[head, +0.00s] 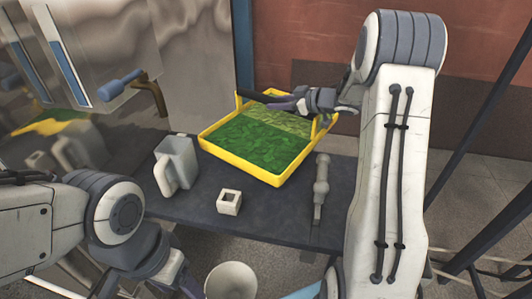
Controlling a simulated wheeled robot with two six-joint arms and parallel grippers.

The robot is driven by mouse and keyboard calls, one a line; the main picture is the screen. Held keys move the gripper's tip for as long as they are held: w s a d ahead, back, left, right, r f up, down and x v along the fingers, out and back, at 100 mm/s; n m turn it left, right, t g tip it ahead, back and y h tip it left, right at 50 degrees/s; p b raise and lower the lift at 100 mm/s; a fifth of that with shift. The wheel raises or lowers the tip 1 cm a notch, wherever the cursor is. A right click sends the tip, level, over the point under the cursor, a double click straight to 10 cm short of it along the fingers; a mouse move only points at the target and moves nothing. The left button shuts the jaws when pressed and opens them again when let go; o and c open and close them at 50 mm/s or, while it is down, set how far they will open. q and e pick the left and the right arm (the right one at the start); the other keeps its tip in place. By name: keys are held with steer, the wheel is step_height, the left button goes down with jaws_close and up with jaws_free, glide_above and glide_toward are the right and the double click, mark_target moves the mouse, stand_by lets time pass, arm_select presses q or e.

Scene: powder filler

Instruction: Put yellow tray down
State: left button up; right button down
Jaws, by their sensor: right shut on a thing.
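The yellow tray (238,166), filled with green leafy material, is at the far side of the dark table (240,225). I cannot tell whether its underside touches the table. My right gripper (285,101) reaches over the tray's far side and is shut on the tray, probably at its rim or handle; the exact contact is hard to see. My left arm comes in at the lower left, and its fingertips are not clearly visible.
A grey jug (176,163) and a small white block with a square hole (229,202) stand on the table left and front of the tray. A grey tool (320,190) lies to the right. A white round container (232,281) is below the front edge. A shiny metal machine (75,70) stands left.

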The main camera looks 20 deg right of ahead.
mark_target(277, 134)
steer(key=shift+f, duration=3.85)
steer(key=c, duration=0.5)
jaws_free()
steer(key=shift+f, duration=0.2)
steer(key=shift+r, duration=0.15)
steer(key=b+v, duration=0.1)
steer(key=v, duration=1.1)
